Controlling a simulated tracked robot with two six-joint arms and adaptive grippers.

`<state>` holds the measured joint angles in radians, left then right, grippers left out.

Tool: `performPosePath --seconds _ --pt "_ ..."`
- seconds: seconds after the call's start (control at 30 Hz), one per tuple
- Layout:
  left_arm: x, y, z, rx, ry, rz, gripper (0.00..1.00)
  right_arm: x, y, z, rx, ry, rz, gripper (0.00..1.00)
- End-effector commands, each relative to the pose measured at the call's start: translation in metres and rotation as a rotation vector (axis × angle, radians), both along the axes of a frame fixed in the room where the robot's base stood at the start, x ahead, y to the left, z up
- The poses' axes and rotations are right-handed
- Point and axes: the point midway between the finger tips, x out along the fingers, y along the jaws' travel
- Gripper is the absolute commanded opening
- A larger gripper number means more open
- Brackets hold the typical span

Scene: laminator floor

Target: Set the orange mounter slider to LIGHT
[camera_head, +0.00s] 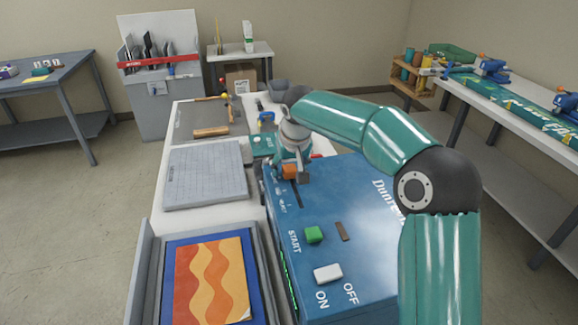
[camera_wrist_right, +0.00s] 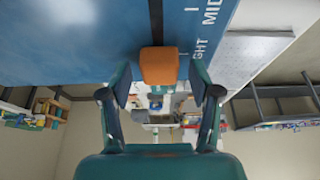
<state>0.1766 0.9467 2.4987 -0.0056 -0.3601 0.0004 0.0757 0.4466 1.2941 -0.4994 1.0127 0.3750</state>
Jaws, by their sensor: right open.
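The orange mounter slider knob (camera_head: 289,171) stands on the blue laminator (camera_head: 345,240), at the far end of its dark slot. In the right wrist view the knob (camera_wrist_right: 158,66) is near a label of which "GHT" shows; the rest is hidden by a finger. "MID" is farther along the slot. My right gripper (camera_wrist_right: 159,84) is open, its fingertips on either side of the knob's near end with gaps visible. In the head view this gripper (camera_head: 297,166) is right at the knob and partly covers it. My left gripper is not in view.
A green START button (camera_head: 313,234) and a white ON/OFF switch (camera_head: 327,273) are on the laminator's top. A grey gridded board (camera_head: 205,175) lies to the left. A tray (camera_head: 143,275) with an orange wavy print (camera_head: 212,280) is at front left.

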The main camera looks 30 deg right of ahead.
Motion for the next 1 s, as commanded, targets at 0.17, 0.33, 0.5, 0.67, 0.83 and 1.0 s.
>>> performPosePath --seconds 0.17,0.33,0.5,0.67,0.83,1.0 --pt "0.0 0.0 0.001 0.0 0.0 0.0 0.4 -0.001 0.001 0.003 0.0 0.001 0.0 0.62" --pt "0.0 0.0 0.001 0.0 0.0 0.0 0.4 -0.008 0.003 0.022 0.001 -0.002 0.001 0.62" --pt "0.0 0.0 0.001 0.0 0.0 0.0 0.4 -0.02 0.007 0.053 0.001 -0.005 0.0 0.62" --pt "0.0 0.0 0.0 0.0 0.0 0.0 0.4 -0.032 0.011 0.082 0.0 -0.003 -0.001 0.62" --pt "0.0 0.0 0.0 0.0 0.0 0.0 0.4 -0.04 0.013 0.103 0.0 -0.003 -0.002 0.62" --pt "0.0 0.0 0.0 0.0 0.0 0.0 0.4 -0.044 0.015 0.11 0.0 0.0 -0.001 0.62"
